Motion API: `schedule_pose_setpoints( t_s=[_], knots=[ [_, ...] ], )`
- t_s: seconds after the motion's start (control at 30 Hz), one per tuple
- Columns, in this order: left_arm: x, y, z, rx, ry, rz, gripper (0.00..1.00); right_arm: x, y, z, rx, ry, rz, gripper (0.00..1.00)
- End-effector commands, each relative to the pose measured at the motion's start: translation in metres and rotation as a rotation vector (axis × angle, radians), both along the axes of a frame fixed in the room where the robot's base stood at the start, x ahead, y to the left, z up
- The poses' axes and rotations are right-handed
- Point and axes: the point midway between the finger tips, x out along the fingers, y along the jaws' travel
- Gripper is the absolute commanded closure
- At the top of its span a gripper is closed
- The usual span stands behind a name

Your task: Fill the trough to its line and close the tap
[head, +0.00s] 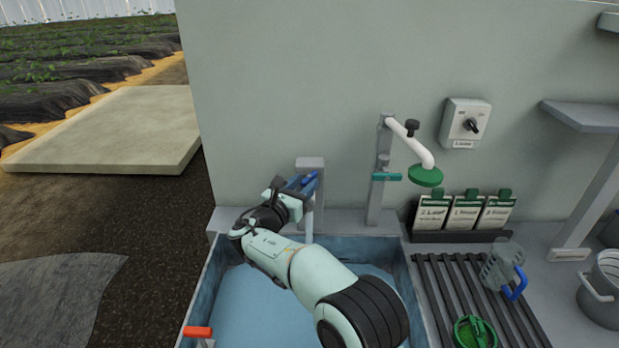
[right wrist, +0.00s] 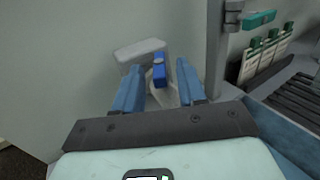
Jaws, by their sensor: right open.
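The trough (head: 209,285) is a blue-walled basin holding light blue water (head: 245,305); my right arm hides part of it, and I cannot make out a fill line. The tap stands at its back edge, with a grey block (head: 310,163) and a pale spout (head: 309,224) pointing down. Its blue lever (right wrist: 159,72) shows in the right wrist view. My right gripper (head: 303,184) is open at the tap; in the right wrist view its blue fingers (right wrist: 159,78) are on either side of the lever, with gaps visible. My left gripper is not in view.
An orange-red handle (head: 198,332) is at the trough's front left. Right of the trough are a slatted rack (head: 437,290), a jug with a blue handle (head: 502,267), a green round item (head: 475,333) and a metal bucket (head: 604,290). A green-headed pipe (head: 425,176) overhangs behind.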

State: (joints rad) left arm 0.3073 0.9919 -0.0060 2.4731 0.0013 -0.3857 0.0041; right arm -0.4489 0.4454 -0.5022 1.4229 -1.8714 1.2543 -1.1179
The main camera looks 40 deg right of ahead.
Motion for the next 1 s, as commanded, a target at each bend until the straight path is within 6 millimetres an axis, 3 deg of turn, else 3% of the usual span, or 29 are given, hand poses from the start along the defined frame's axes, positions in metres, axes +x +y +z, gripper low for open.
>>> schedule_pose_setpoints(
  t_s=[0.23,0.57,0.6,0.7,0.73,1.0],
  knots=[
    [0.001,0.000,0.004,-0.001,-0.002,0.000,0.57,0.011,-0.028,0.000,0.000,0.000,0.000,0.60],
    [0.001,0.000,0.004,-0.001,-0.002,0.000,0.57,0.013,-0.032,0.000,0.000,0.000,0.001,0.60],
    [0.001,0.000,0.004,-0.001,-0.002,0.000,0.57,0.013,-0.032,0.000,0.000,0.000,0.001,0.63],
    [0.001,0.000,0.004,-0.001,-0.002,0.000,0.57,0.012,-0.032,0.000,0.000,0.000,0.001,0.95],
    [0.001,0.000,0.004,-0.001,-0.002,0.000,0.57,0.012,-0.032,0.000,0.000,0.000,0.001,1.00],
    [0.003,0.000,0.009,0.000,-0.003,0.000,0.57,0.013,-0.031,0.001,-0.001,0.000,-0.014,1.00]
  ],
)
